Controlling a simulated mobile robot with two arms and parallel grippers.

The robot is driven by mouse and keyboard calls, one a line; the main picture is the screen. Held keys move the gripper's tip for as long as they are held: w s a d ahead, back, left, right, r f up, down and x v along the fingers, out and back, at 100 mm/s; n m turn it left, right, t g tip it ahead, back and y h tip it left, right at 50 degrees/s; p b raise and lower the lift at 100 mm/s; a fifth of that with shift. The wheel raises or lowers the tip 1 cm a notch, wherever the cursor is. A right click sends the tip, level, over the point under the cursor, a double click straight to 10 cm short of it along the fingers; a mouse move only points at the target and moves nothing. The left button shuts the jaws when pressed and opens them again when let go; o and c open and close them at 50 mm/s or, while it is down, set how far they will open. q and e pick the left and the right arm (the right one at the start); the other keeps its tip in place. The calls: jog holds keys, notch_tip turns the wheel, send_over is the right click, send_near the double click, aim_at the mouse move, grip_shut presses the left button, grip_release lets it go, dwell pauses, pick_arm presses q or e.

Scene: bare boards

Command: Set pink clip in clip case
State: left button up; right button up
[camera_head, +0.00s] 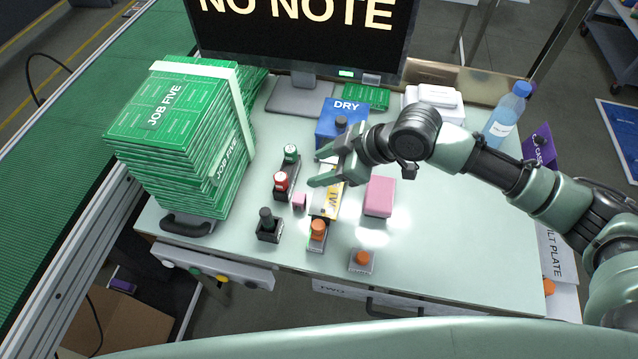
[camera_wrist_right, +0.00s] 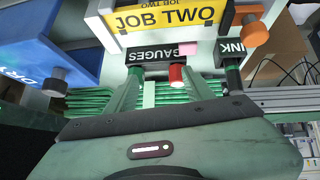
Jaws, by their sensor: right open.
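The small pink clip (camera_head: 299,201) is on the table, just right of the red-topped gauge (camera_head: 281,184) and left of the yellow-fronted holder (camera_head: 328,201). It also shows as a pink patch in the right wrist view (camera_wrist_right: 187,48). A larger pink block-shaped box (camera_head: 380,196) sits to the right of the yellow holder; it may be the clip case, and no opening can be made out. My right gripper (camera_head: 315,169) is open and empty, its fingers pointing left above the gauges and behind the clip. My left gripper is not in view.
A tall stack of green JOB FIVE boards (camera_head: 160,115) stands at left. The blue DRY box (camera_head: 340,125) is close behind my right gripper. An ink holder (camera_head: 268,228) and two orange-topped pieces (camera_head: 318,232) stand in front. The table's right side is mostly clear.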

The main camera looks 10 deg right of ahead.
aim_at(301, 198)
jog(key=s, duration=0.1)
jog(key=s+f+g, duration=0.1)
jog(key=s, duration=0.1)
jog(key=shift+s+f+g, duration=0.1)
jog(key=shift+f+g, duration=0.1)
jog(key=shift+g, duration=0.1)
jog(key=x, duration=0.2)
jog(key=p+x, duration=0.1)
jog(key=x, duration=0.2)
jog(key=p+x, duration=0.1)
jog(key=x, duration=0.1)
jog(key=shift+s+a+f, duration=0.2)
jog(key=shift+s, duration=0.2)
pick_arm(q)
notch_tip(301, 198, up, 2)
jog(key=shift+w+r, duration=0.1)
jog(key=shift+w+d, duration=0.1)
pick_arm(e)
grip_shut()
